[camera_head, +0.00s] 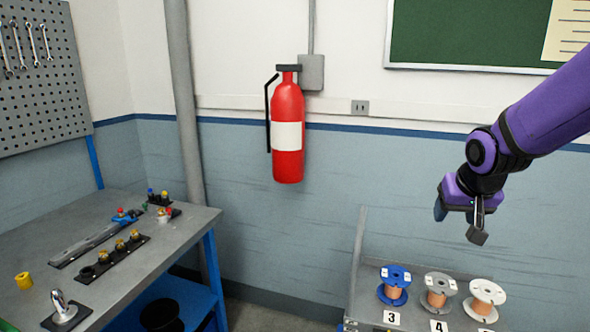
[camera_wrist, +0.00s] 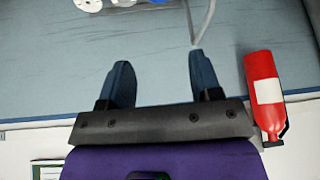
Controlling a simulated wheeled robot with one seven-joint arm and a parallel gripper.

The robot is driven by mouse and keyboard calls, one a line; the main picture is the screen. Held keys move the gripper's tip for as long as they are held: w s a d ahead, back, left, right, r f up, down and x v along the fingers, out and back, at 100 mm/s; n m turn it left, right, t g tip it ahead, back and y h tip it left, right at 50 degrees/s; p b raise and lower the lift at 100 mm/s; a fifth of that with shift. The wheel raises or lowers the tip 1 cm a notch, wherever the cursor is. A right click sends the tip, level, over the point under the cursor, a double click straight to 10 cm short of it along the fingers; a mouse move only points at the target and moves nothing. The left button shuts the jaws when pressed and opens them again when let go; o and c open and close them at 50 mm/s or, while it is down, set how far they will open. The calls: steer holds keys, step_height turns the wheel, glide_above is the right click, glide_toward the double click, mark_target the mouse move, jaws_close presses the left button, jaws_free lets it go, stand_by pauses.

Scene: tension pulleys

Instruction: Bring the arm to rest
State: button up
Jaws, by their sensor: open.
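My gripper (camera_head: 458,222) hangs at the end of my purple arm on the right of the head view, in the air above the shelf with the spools. In the wrist view my gripper (camera_wrist: 160,78) shows two dark blue fingers wide apart, with nothing between them. It is open and empty. Behind the fingers is the blue-grey wall.
A grey stand (camera_head: 362,297) at lower right holds a blue spool (camera_head: 394,284), a grey spool (camera_head: 437,291) and a white spool (camera_head: 485,298). A workbench (camera_head: 180,235) with small parts stands at left. A red fire extinguisher (camera_head: 287,105) hangs on the wall.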

steer(key=s+a+r+n, duration=0.1)
steer(key=s+r, duration=0.3)
steer(key=s, duration=0.7)
steer(key=s+a+r+n, duration=0.1)
steer(key=s+r, duration=0.4)
steer(key=s, duration=0.6)
steer(key=shift+s+y, duration=0.2)
steer(key=shift+y, duration=0.2)
